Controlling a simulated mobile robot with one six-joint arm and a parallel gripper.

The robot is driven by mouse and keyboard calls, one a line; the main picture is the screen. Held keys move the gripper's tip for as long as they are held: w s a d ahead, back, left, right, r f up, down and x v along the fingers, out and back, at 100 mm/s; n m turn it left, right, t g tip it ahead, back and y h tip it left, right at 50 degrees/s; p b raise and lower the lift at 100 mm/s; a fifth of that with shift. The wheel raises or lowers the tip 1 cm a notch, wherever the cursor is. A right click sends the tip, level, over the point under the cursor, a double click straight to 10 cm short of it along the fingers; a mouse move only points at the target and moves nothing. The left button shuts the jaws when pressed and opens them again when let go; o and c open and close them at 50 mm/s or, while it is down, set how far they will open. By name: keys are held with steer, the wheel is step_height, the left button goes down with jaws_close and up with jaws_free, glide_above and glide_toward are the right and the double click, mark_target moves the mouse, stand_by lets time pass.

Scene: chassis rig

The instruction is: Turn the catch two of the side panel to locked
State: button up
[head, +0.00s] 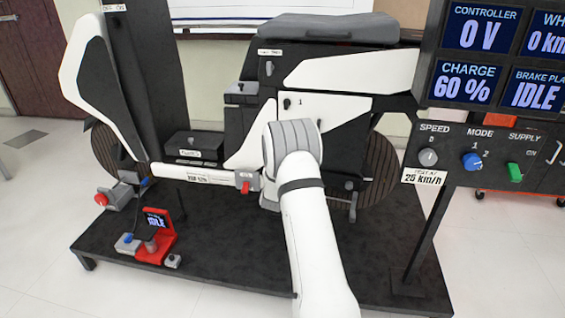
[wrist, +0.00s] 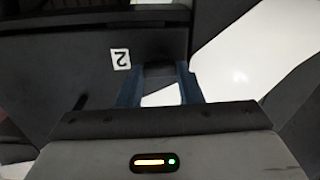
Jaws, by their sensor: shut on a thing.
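In the wrist view, a dark catch two (wrist: 158,70) sits beside an upside-down label "2" (wrist: 120,59) on a dark surface. The two bluish fingers of my gripper (wrist: 160,78) stand either side of it, shut on it. Its turn position cannot be told. A white area, seemingly part of the side panel (wrist: 228,55), shows to the right. In the head view the white side panel (head: 337,108) is partly behind my arm, with a dark catch one (head: 287,103) beside the label "1". My arm hides catch two and my fingertips there.
The rig stands on a black platform (head: 230,265). A control post with screens (head: 480,95) and knobs is at the right. A red stand with a small screen (head: 158,235) is at the front left. Pale floor lies around the platform.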

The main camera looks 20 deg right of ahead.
steer(key=shift+w+a+n+p, duration=0.1)
steer(key=shift+n+p, duration=0.45)
steer(key=shift+n, duration=2.3)
steer(key=shift+w+a+n+p, duration=0.15)
steer(key=shift+n+p, duration=0.35)
steer(key=shift+n, duration=2.4)
steer(key=shift+a+n+p, duration=0.1)
steer(key=shift+n+p, duration=0.45)
steer(key=shift+n, duration=2.3)
steer(key=o, duration=1)
steer(key=shift+s+d+f, duration=0.1)
steer(key=shift+d+f, duration=0.05)
